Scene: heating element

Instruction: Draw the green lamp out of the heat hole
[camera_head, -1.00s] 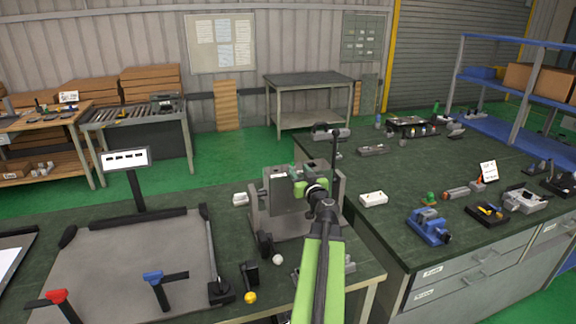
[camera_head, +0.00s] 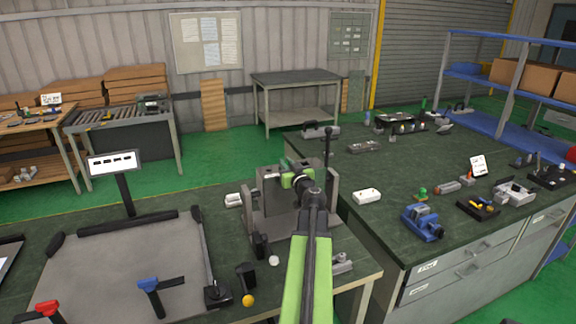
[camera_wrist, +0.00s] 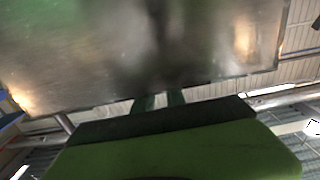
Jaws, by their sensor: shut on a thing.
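A grey metal stand (camera_head: 273,218) with upright plates is at the right end of the near bench. My gripper (camera_head: 289,180), with bright green jaws, is at the top of this stand, against it or very close. In the wrist view a shiny metal face (camera_wrist: 150,50) fills the upper part. The narrow fingers of my gripper (camera_wrist: 158,102) reach up to its lower edge. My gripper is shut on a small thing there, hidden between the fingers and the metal. I cannot make out the green lamp or the heat hole itself.
A dark post (camera_head: 327,150) rises just right of my gripper. A small green-topped piece (camera_head: 422,191) stands on the right bench by a blue vise (camera_head: 423,224). A wide grey board (camera_head: 130,255) is to the left.

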